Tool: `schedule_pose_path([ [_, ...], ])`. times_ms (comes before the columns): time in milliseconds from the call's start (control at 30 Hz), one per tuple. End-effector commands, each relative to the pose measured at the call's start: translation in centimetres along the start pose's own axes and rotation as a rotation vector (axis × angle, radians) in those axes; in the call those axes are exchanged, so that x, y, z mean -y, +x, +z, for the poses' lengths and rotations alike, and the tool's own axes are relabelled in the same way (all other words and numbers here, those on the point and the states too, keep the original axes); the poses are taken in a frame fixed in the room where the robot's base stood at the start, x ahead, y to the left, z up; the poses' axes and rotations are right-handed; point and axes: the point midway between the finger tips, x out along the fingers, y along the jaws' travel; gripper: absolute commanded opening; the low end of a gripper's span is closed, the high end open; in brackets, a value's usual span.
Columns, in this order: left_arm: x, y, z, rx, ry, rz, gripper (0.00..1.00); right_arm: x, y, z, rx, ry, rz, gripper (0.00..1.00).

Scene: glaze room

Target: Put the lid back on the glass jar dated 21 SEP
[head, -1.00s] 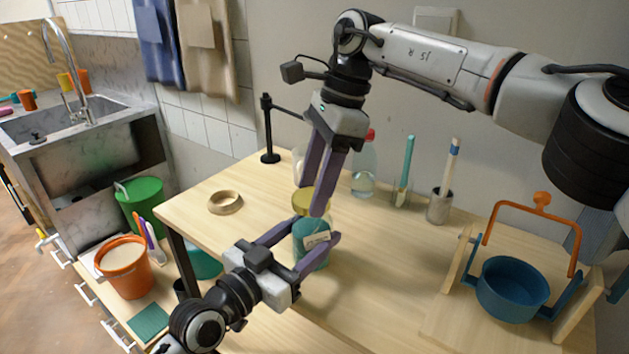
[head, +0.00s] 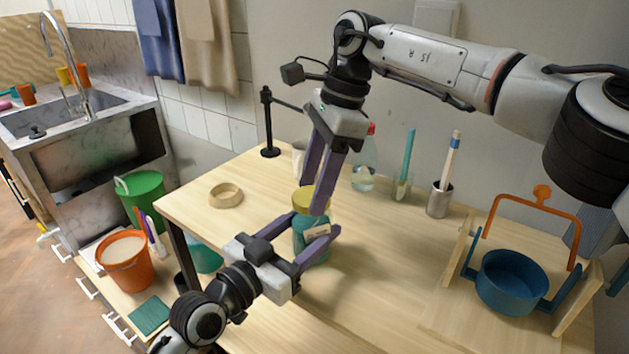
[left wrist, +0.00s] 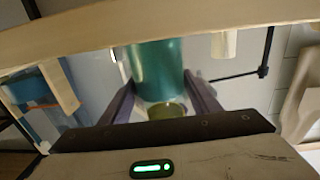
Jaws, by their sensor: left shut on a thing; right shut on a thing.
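The glass jar (head: 311,247) has teal contents and a small pale label whose writing is too small to read. My left gripper (head: 317,249) is shut around the jar's side. The jar stands upright and also shows in the left wrist view (left wrist: 157,68). The gold-yellow lid (head: 302,200) is at the jar's mouth, and my right gripper (head: 313,202) is shut on it from above. The lid shows at the lower middle of the left wrist view (left wrist: 167,110). I cannot tell whether the lid is fully seated. The right fingers hide part of its rim.
A wooden ring (head: 226,195) lies on the table left of the jar. A clear bottle (head: 363,178), a brush holder (head: 438,200) and a blue pot (head: 511,284) stand behind and right. A black stand (head: 268,125) is at the back. The table front of the jar is clear.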

Motion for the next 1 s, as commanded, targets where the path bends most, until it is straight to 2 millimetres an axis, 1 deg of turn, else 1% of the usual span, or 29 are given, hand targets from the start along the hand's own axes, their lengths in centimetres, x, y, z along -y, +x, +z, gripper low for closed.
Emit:
schedule_pose_path([
  [133, 0.01, 0.0, 0.06, 0.002, 0.001, 0.0, 0.0, -0.02, -0.07, -0.06, -0.002, 0.048, -0.014, 0.29],
  [267, 0.01, 0.0, 0.07, 0.002, 0.002, 0.0, 0.0, -0.16, -0.08, -0.11, -0.004, 0.212, -0.061, 0.29],
  [767, 0.03, -0.01, 0.08, 0.002, 0.001, 0.0, 0.0, -0.57, 0.07, 0.38, -0.004, 1.086, -0.309, 0.29],
  [1000, 0.04, -0.01, 0.09, 0.002, 0.001, -0.001, 0.0, -0.58, 0.2, 0.73, -0.003, 1.553, -0.438, 0.29],
])
